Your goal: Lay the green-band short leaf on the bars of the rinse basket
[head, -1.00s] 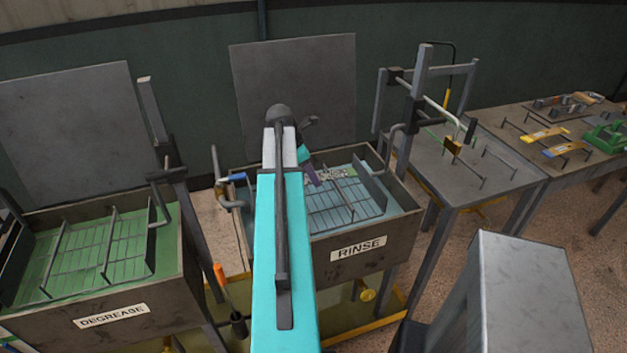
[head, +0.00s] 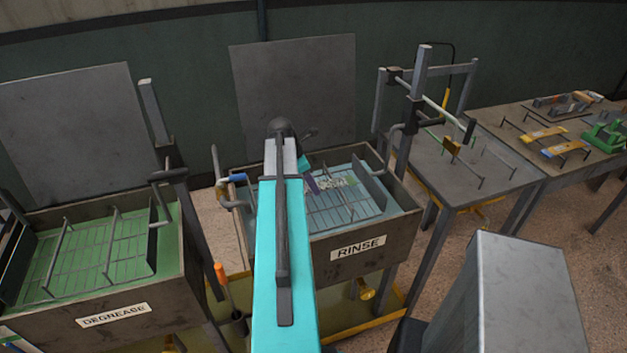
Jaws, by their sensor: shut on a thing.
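The rinse basket (head: 325,213) is a wire grid in the blue-tinted tank marked RINSE. My gripper (head: 312,184) is over the left middle of this tank, mostly hidden behind my teal arm; only a small dark purplish part shows. A small pale, greenish piece (head: 337,183), likely the green-band short leaf, shows just right of the gripper, over the basket. My gripper is shut on it. Its ends, and whether it touches the bars, are too small to tell.
The tank wall (head: 400,228) and a dark upright plate (head: 370,187) bound the basket on the right. A green DEGREASE tank (head: 90,300) stands left. A grey table (head: 470,185) with a post frame stands right. Behind it, a bench holds yellow-banded and blue-banded leaves (head: 565,147).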

